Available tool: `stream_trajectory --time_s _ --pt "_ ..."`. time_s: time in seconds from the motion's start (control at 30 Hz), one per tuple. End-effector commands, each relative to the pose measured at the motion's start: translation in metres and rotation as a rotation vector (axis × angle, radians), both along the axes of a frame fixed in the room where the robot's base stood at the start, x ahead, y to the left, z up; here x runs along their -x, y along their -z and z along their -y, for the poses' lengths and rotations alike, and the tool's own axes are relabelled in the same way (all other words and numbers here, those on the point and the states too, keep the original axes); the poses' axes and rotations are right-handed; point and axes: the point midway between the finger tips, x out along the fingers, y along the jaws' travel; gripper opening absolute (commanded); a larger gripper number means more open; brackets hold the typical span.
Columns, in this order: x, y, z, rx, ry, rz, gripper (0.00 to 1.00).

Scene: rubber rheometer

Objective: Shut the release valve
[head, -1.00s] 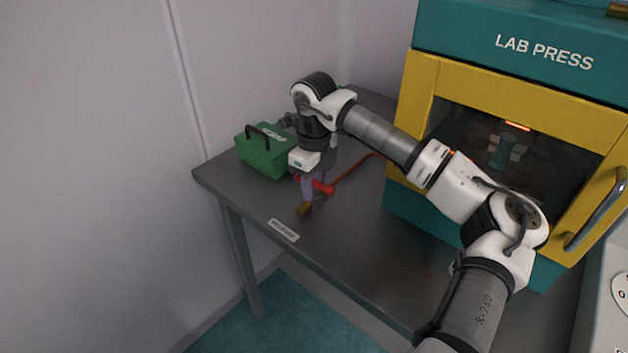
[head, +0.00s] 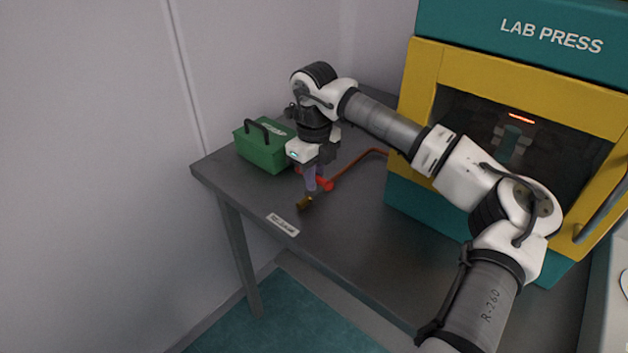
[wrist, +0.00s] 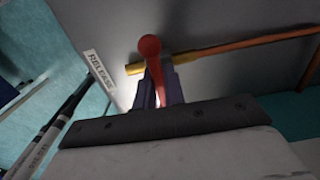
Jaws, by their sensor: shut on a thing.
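The release valve's red handle (head: 329,185) shows on both sides of my gripper in the head view. Its round red end (wrist: 150,47) is clear in the wrist view. The handle lies crosswise to the pipe (head: 352,165), which ends in a brass tip (head: 304,203) near the table's front edge. My gripper (head: 312,180) points down with its purple-grey fingers shut on the handle. In the wrist view the fingers (wrist: 164,88) flank the red handle. The valve body is largely hidden by my fingers.
A green box (head: 264,150) with a black handle stands just left of my gripper. The teal and yellow lab press (head: 425,90) stands to the right. A white label (head: 283,224) lies on the grey table (head: 350,235) near the front edge; the wrist view shows it reading RELEASE (wrist: 100,71).

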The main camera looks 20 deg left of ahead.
Motion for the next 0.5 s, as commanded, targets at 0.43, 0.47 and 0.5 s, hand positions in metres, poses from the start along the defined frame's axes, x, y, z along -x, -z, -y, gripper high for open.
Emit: stream_trajectory --time_s 0.43,0.47,0.5 --pt "0.0001 0.0 0.0001 -0.001 0.001 -0.002 0.33" --pt "0.0001 0.0 0.0001 -0.001 0.001 -0.002 0.33" --pt "0.0001 0.0 0.0001 -0.001 0.001 -0.002 0.33"
